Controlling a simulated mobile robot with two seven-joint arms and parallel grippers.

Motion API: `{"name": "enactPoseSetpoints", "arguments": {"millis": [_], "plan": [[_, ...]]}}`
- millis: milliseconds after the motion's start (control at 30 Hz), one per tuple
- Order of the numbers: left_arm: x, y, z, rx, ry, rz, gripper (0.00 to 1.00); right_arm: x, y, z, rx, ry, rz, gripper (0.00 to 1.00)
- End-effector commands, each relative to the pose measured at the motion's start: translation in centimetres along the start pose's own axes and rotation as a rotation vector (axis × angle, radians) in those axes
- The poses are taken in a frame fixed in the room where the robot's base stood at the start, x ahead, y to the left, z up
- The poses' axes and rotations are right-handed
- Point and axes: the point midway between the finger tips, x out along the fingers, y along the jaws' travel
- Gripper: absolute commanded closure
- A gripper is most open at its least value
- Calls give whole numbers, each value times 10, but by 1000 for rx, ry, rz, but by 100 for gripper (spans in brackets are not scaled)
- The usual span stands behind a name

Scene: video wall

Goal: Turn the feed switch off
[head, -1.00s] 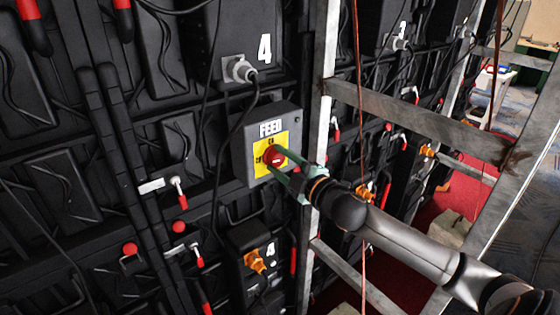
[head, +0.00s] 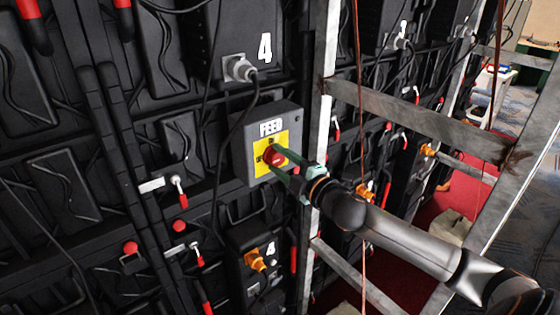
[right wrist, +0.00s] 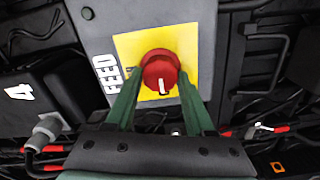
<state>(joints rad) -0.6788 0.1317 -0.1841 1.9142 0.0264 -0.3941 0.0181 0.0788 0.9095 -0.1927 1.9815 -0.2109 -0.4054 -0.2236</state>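The feed switch (head: 250,150) is a grey box marked FEED, with a yellow plate and a round red knob (head: 276,156). In the right wrist view, the knob (right wrist: 160,72) has a white mark at the picture's bottom side, a quarter turn from the side with the FEED lettering. My right gripper (head: 284,166) is at the switch; its green fingers stand apart by about the knob's width. In the right wrist view, the fingertips (right wrist: 160,80) flank the knob; contact is unclear. The label by the knob is partly hidden. My left gripper is not in view.
A metal frame upright (head: 320,110) stands just right of the switch, and a crossbar (head: 425,120) runs above my right arm. A black cable (head: 232,130) hangs by the box's left side. Red-handled latches (head: 178,190) dot the black panels.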

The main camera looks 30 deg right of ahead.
Motion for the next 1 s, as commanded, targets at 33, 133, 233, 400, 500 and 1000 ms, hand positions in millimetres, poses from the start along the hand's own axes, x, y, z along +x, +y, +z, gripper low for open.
{"name": "enactPoseSetpoints", "arguments": {"millis": [33, 133, 233, 400, 500, 1000], "plan": [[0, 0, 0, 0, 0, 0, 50, 0, 0, 0, 0, 0, -1, 39], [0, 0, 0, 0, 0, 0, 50, 0, 0, 0, 1, 0, -1, 28], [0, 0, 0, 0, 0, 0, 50, 0, 0, 0, 2, 0, -1, 18], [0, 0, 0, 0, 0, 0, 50, 0, 0, 0, 4, 0, 0, 18], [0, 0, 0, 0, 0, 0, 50, -1, 0, 0, 4, 0, -1, 18], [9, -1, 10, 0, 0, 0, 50, -49, -3, 0, 4, 1, -4, 18]]}}
